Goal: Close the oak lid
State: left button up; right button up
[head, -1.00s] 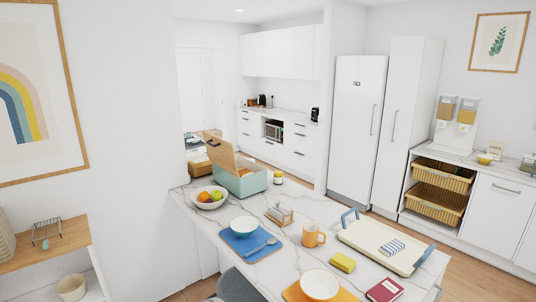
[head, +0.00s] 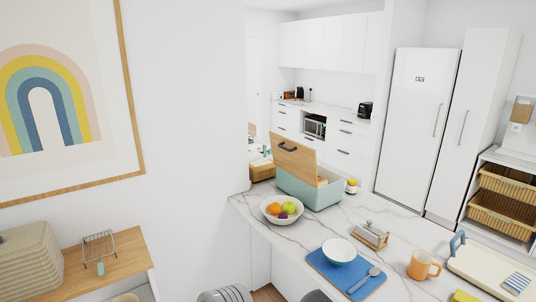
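The oak lid (head: 294,158) stands raised and tilted on the teal box (head: 318,194), which sits at the far end of the marble counter. A dark handle (head: 286,146) is on the lid's face, near its upper left. The lid leans up to the left, and the box's opening shows as a narrow gap at the right. The inside of the box is mostly hidden.
A fruit bowl (head: 282,208) stands close in front of the box, and a small jar (head: 352,186) stands to its right. A white wall (head: 190,120) borders the left.

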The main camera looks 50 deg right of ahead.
aim_at(297, 159)
jog(key=i, duration=0.35)
jog(key=z, duration=1.95)
jog(key=k, duration=0.3)
jog(key=u, duration=0.75)
jog(key=i, duration=1.6)
jog(key=z, duration=0.65)
